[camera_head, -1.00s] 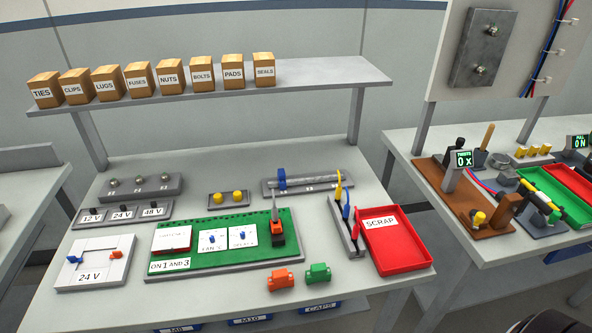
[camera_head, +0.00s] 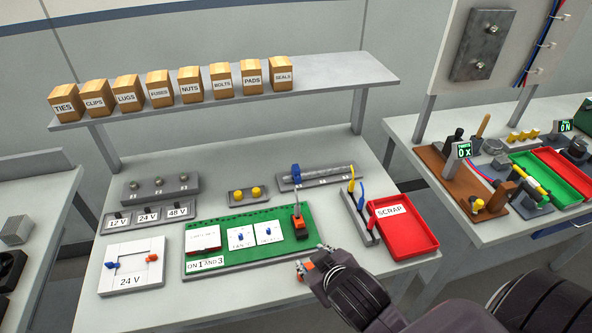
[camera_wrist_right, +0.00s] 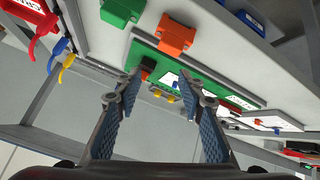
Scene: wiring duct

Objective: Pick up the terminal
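In the wrist view an orange terminal (camera_wrist_right: 176,33) and a green terminal (camera_wrist_right: 122,12) sit side by side at the table edge. My right gripper (camera_wrist_right: 160,90) is open there, with nothing between its fingers. The orange terminal lies beyond its fingertips, apart from them. In the head view my right gripper (camera_head: 318,264) is over the front edge of the table, just in front of the green board. It hides most of the orange terminal (camera_head: 307,266), and the green one cannot be made out there. My left gripper is not in view.
Behind the gripper is the green board (camera_head: 240,258) with white cards and an orange-and-black part (camera_head: 299,222). A red scrap tray (camera_head: 415,246) and several coloured-handled tools (camera_head: 362,205) stand to the right.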

